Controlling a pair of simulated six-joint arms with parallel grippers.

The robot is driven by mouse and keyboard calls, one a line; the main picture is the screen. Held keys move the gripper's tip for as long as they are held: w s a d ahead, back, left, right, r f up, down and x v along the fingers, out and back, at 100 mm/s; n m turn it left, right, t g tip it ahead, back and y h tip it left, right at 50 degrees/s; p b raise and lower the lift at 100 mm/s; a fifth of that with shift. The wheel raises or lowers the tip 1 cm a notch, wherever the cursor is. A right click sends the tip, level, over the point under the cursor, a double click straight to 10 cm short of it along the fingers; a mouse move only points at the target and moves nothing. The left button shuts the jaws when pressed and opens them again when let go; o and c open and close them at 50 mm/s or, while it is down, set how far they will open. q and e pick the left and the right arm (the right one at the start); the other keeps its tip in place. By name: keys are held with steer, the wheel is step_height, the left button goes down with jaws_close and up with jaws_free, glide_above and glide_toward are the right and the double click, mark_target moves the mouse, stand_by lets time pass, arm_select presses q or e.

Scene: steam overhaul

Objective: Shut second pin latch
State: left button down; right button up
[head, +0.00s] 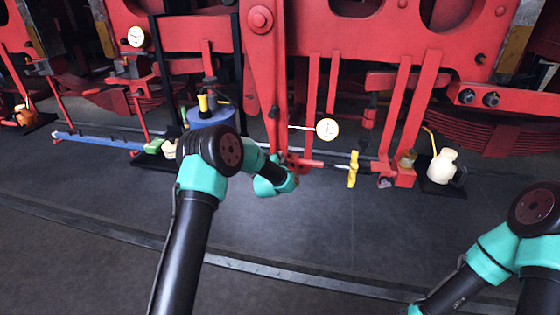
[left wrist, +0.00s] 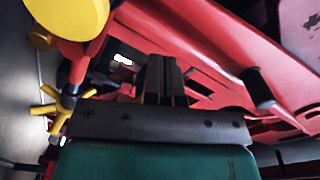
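My left arm reaches in to the red frame (head: 262,65), and its wrist is beside a red post in the middle of the head view. In the left wrist view the left gripper's dark fingers (left wrist: 163,80) lie side by side with no clear gap, and nothing shows between them. A black pin-like stub (left wrist: 258,88) stands out from a red bar (left wrist: 205,40), right of the fingers and apart from them. I cannot tell whether it belongs to the second pin latch. In the head view my wrist hides the fingertips. My right gripper is outside the frames.
A yellow handle (head: 353,168) on a rod and a white dial gauge (head: 327,129) are right of my left wrist. A cream jug (head: 443,166) stands further right. A blue drum (head: 210,120) and blue bar (head: 98,141) are left. The dark floor (head: 340,230) in front is clear.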

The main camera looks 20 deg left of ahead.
arm_select(q)
steer(key=shift+a+r, duration=0.15)
steer(key=shift+r, duration=0.65)
steer(key=c, duration=1.8)
jaws_free()
steer(key=shift+c, duration=0.2)
steer(key=o, duration=0.6)
steer(key=shift+o, duration=0.2)
steer(key=shift+s, duration=0.15)
steer(key=s, duration=0.6)
steer(key=shift+s+d, duration=0.25)
steer(key=shift+s, duration=0.15)
